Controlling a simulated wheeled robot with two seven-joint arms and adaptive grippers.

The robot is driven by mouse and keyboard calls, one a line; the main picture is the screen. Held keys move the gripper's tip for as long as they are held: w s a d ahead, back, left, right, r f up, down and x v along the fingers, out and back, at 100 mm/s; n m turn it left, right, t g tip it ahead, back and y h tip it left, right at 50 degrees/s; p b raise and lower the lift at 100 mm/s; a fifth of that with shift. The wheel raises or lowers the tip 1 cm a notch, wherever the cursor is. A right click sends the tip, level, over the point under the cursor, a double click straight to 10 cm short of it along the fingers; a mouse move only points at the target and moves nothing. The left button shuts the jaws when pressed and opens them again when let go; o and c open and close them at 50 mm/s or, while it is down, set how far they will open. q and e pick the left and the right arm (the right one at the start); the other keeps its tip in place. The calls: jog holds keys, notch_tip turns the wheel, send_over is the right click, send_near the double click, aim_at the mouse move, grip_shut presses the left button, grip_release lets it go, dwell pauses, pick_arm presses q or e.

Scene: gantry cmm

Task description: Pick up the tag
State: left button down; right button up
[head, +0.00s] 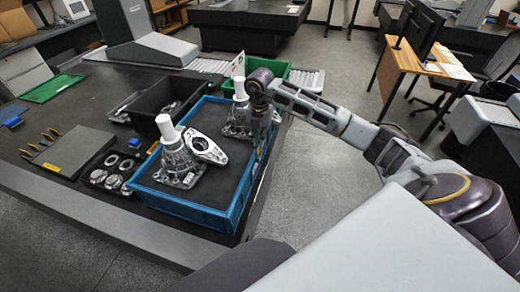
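A small white tag (238,64) with a coloured mark stands upright just beyond the far end of the blue tray (194,213), beside the green bin. My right arm reaches in from the right. My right gripper (258,150) points down over the tray's right side, nearer to me than the tag and apart from it. Its fingers are small and dark here, so I cannot tell whether they are open or shut. My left gripper is out of view.
The blue tray holds metal castings (180,163), two with white cylinders on top. A black bin (150,122) stands left of it and a green bin (277,69) behind. A dark box (75,150) and metal rings (113,180) lie at left. The table's front edge is clear.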

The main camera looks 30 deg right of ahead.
aim_at(260, 149)
notch_tip(260, 149, down, 3)
jog(key=shift+d, duration=0.1)
jog(key=shift+f, duration=0.6)
grip_shut()
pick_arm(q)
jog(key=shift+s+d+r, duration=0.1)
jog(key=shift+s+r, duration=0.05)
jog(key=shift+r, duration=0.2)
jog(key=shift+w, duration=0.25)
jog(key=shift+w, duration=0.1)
pick_arm(e)
jog(key=shift+r, duration=0.1)
